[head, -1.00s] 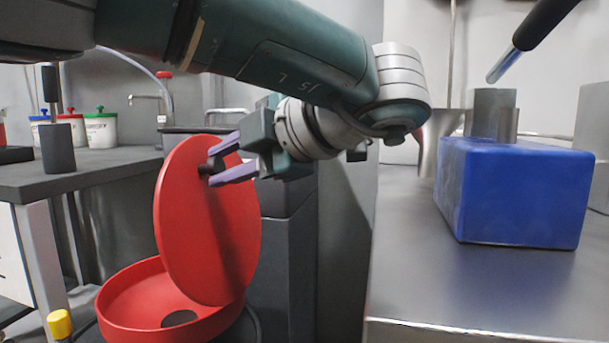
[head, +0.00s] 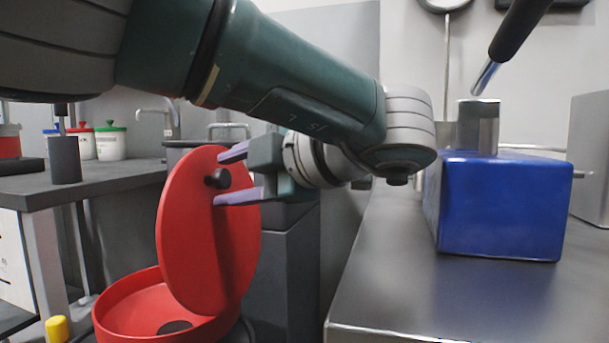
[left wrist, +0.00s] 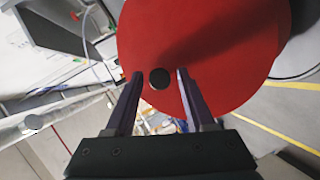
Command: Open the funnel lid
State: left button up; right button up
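The red funnel (head: 120,312) stands at the lower left with its round red lid (head: 190,245) raised, nearly upright and leaning back a little. A black knob (head: 218,179) sits near the top of the lid. My left gripper (head: 226,176) is open, its two purple fingers spread above and below the knob, not closed on it. In the left wrist view the knob (left wrist: 160,78) shows just ahead of and between the open fingertips (left wrist: 159,73), against the red lid (left wrist: 215,50). My right gripper is not in view.
A dark bench (head: 105,178) with white jars (head: 111,143) stands at the left. A steel table (head: 430,310) with a blue box (head: 505,205) is at the right. A yellow-topped object (head: 57,328) is at the lower left.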

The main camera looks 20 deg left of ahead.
pick_arm(q)
jog(key=shift+o, duration=0.2)
notch_tip(320, 180, up, 20)
jog(key=p, duration=1.5)
